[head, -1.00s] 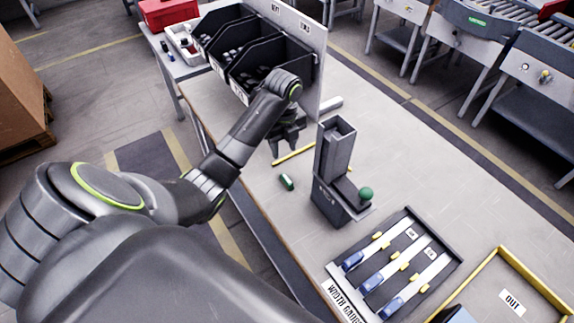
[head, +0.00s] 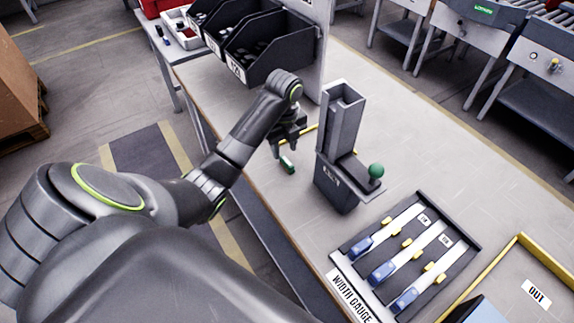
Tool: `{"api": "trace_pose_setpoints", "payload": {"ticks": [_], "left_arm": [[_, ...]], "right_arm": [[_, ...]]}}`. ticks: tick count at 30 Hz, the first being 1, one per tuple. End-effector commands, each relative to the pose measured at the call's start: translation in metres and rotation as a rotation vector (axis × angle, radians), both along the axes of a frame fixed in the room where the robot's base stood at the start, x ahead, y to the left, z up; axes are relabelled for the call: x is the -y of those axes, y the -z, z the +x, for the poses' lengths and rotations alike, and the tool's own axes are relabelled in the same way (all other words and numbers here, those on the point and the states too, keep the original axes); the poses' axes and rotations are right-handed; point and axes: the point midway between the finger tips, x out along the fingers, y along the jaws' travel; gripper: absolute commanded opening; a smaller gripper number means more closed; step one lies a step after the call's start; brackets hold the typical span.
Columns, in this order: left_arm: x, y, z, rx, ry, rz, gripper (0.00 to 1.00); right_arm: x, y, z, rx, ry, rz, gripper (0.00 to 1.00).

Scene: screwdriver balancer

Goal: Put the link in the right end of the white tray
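The white tray (head: 167,18) is at the upper left, on the side table beyond the black bins, with small dark items in it. A small dark green piece (head: 288,165) lies on the workbench; I cannot tell whether it is the link. My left gripper (head: 285,151) points down just behind this piece in the picture, with its fingers apart. Nothing shows between the fingers, and I cannot tell whether they touch the piece. My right gripper is not in view.
A grey upright fixture (head: 340,135) with a green ball knob (head: 376,171) stands right of my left gripper. Black bins (head: 262,50) stand behind it. A width gauge tray (head: 425,235) and a yellow-edged OUT tray (head: 510,258) are at the lower right.

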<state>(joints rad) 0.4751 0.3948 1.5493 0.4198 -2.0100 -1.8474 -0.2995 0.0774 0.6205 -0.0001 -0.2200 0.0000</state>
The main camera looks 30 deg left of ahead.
Motion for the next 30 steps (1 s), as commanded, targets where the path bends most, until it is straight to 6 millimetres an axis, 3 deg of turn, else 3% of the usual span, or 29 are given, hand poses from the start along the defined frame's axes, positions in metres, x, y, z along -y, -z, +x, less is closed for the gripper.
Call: {"api": "trace_pose_setpoints", "payload": {"ticks": [9,14,20,30], "left_arm": [[0.001,0.033,0.006,0.0,0.0,0.0,0.4],[0.001,0.048,0.005,-0.001,0.001,-0.001,0.4],[0.001,0.048,0.005,0.0,0.001,0.0,0.4],[0.001,0.048,0.005,-0.001,0.001,0.0,0.0]], "right_arm": [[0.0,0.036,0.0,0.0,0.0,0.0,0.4],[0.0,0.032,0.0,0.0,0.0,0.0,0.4],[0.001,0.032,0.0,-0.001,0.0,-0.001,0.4],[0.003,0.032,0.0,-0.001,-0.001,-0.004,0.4]]}}
